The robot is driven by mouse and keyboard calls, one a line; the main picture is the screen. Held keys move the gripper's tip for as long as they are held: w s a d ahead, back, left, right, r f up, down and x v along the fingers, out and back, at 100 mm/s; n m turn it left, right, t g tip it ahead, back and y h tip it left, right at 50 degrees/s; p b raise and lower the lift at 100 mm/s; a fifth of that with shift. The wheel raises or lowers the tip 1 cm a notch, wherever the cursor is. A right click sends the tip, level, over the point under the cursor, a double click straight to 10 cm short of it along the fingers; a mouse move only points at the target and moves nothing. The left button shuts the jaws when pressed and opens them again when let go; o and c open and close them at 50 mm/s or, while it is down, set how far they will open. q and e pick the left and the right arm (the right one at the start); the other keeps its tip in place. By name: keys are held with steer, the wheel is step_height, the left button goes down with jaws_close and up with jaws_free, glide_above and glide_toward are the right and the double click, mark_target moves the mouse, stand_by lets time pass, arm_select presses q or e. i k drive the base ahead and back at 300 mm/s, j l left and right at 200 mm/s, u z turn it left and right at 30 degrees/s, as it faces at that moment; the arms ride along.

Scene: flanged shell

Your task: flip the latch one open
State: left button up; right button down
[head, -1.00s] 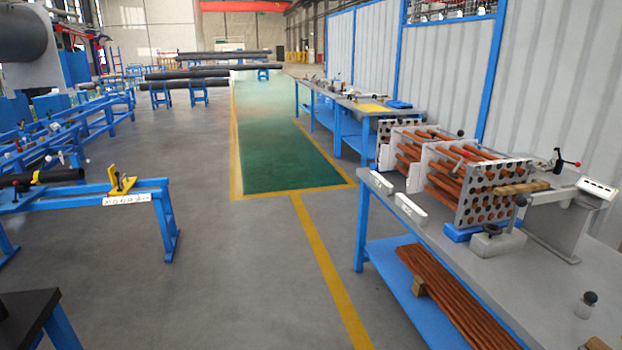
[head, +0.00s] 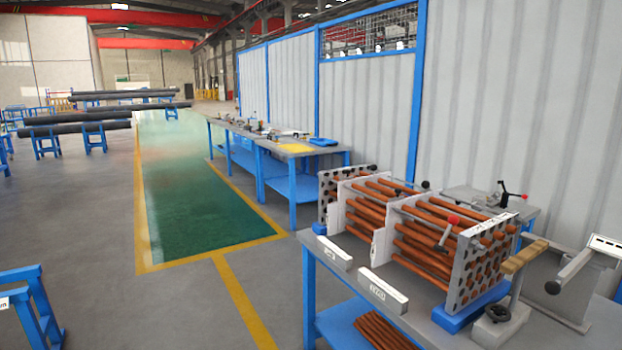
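No gripper of mine shows in the head view. A workbench (head: 430,325) at the right carries a bundle of copper-coloured tubes (head: 425,250) held through perforated upright plates (head: 482,262). A lever with a red knob (head: 452,220) stands at the bundle's near side, and a lever with a black knob (head: 424,184) shows at its far side.
Two white labelled blocks (head: 383,290) lie on the bench's left edge. A wooden-handled piece (head: 525,257) and a post with a black handwheel (head: 498,313) stand at the near end. More copper tubes (head: 380,330) lie on the lower shelf.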

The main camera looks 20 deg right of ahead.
mark_target(347, 172)
steer(key=i+z, duration=0.1)
steer(key=i, duration=0.4)
steer(key=i+j+z, duration=0.15)
steer(key=i, duration=0.35)
steer(key=i+j+z, duration=0.1)
steer(key=i, duration=0.4)
steer(key=i+j+z, duration=0.15)
steer(key=i, duration=0.35)
